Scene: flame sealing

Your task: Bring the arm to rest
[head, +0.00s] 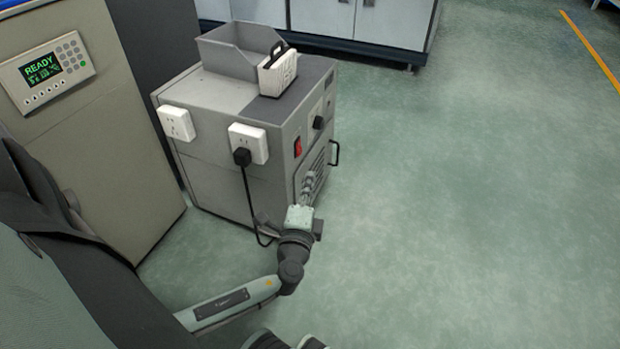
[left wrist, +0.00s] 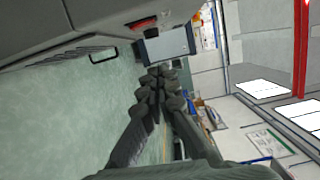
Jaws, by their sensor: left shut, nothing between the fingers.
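My left gripper (head: 308,188) is in the lower middle of the head view, at the end of my left arm, in front of the grey machine box (head: 215,150). Its fingers also show in the left wrist view (left wrist: 158,80), closed together with nothing between them. In the head view it overlaps the vented side of the box; whether it touches cannot be told. My right gripper is not in view.
The box carries an open grey tray (head: 240,48), a white slotted holder with a black handle (head: 278,72), white sockets (head: 248,142) with a black plug and cable, and a red switch (head: 298,147). A beige cabinet with a READY panel (head: 45,72) stands left. The green floor (head: 470,190) is clear.

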